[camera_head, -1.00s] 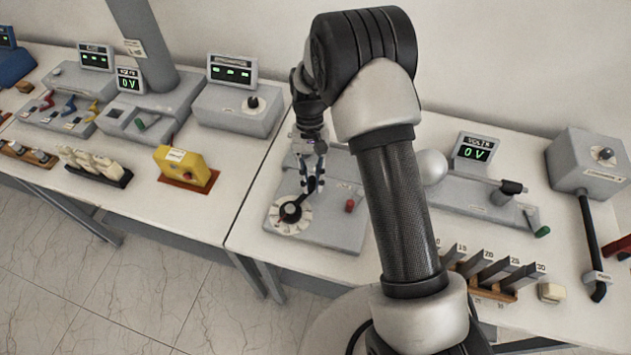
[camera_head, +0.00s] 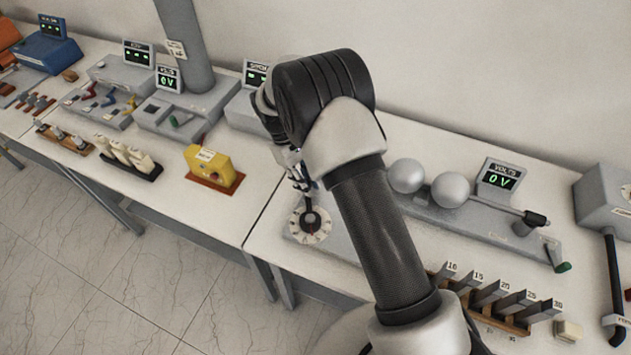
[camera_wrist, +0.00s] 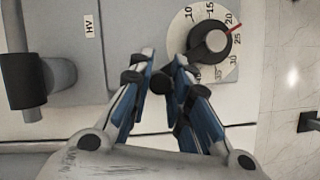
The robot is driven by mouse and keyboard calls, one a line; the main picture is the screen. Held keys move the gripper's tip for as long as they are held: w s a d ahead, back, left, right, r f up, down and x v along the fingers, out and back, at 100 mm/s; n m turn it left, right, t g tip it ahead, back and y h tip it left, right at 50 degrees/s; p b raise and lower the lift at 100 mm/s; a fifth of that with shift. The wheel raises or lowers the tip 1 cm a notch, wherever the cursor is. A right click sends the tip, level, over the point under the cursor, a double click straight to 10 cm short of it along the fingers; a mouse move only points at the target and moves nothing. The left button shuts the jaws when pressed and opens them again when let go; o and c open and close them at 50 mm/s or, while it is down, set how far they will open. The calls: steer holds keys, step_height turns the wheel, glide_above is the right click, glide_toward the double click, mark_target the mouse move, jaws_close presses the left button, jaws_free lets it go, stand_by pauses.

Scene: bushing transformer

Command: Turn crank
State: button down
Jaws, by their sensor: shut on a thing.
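The crank is a black hub with a short arm and handle (camera_wrist: 214,41) on a round white dial (camera_wrist: 188,36) marked with numbers from 10 up. A red mark shows on the dial near 20–25. The dial also shows in the head view (camera_head: 323,236), at the front left of a grey panel, with the crank's black hub (camera_head: 311,219) on it. My gripper (camera_wrist: 163,64) is shut on the crank handle, whose dark end shows between the two fingers. In the head view, my gripper (camera_head: 305,188) is just behind the hub, partly hidden by my arm.
A black cylinder (camera_wrist: 36,78) stands left of the gripper in the wrist view. In the head view, two silver spheres (camera_head: 450,190) and a volt display (camera_head: 502,180) are on the right, and a yellow box (camera_head: 212,167) on the left table.

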steer(key=s+a+n+t, duration=0.1)
steer(key=a+n, duration=0.1)
steer(key=n, duration=0.2)
steer(key=s+a+n+t+p, duration=0.1)
steer(key=s+a+n+t, duration=0.1)
steer(key=a+n, duration=0.1)
steer(key=s+a+n+t, duration=0.1)
steer(key=a+n, duration=0.1)
steer(key=n, duration=0.3)
steer(key=shift+s+a+h+p, duration=0.2)
steer(key=shift+s+h+p, duration=0.1)
steer(key=shift+h, duration=0.1)
steer(key=s+n, duration=0.1)
steer(key=s+n+t, duration=0.1)
steer(key=n, duration=0.1)
steer(key=shift+s+a+t+y, duration=0.15)
steer(key=shift+a+t+y, duration=0.15)
steer(key=shift+a, duration=0.1)
steer(key=shift+s+n+t+b, duration=0.3)
steer(key=shift+s+n, duration=0.15)
steer(key=shift+n, duration=0.35)
steer(key=shift+s, duration=0.6)
steer(key=c, duration=1.5)
jaws_free()
